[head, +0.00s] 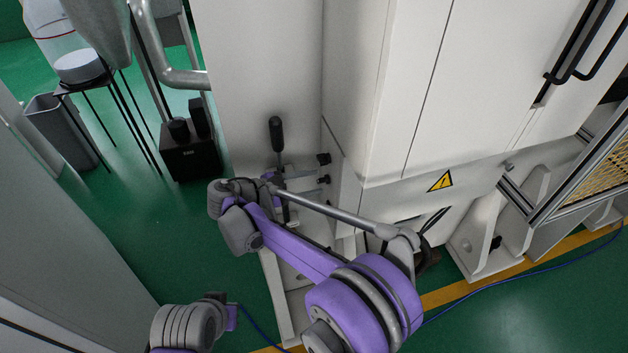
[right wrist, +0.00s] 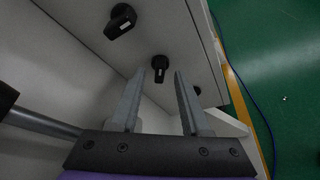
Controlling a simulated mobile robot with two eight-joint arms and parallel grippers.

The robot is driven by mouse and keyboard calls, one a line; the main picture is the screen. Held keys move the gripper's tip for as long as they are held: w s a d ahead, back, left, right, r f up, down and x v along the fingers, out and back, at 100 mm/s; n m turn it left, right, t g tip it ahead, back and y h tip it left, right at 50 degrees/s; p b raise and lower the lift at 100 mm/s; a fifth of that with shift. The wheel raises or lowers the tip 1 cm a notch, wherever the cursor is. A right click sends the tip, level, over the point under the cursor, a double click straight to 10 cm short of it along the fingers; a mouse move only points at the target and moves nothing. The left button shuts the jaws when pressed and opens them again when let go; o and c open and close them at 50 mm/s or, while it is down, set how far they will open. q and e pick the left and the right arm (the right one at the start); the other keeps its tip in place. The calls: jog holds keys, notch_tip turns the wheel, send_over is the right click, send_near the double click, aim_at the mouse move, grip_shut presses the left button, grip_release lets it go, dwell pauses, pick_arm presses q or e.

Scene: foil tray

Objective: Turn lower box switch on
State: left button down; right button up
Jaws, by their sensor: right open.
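Two black rotary switches sit on the white box's side, an upper one (head: 324,158) and a lower one (head: 324,179). In the right wrist view, the upper switch (right wrist: 121,20) is at the top left and the lower switch (right wrist: 159,66) lies in line with the gap between my fingertips. My right gripper (right wrist: 159,74) is open and empty, its fingers on either side of that line. I cannot tell whether they touch the switch. In the head view, my right wrist partly hides the gripper beside the box. My left gripper is out of view; part of my left arm shows at the bottom.
A lever with a black handle (head: 277,132) stands left of the switches. A small dark knob (right wrist: 197,90) shows beyond my right-hand finger. The white cabinet (head: 440,90) bears a yellow warning sign (head: 440,181). A blue cable (head: 520,276) crosses the green floor. Open floor lies at left.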

jog(key=shift+w+d+f, duration=0.25)
jog(key=shift+w+d, duration=0.15)
jog(key=shift+d, duration=0.1)
grip_shut()
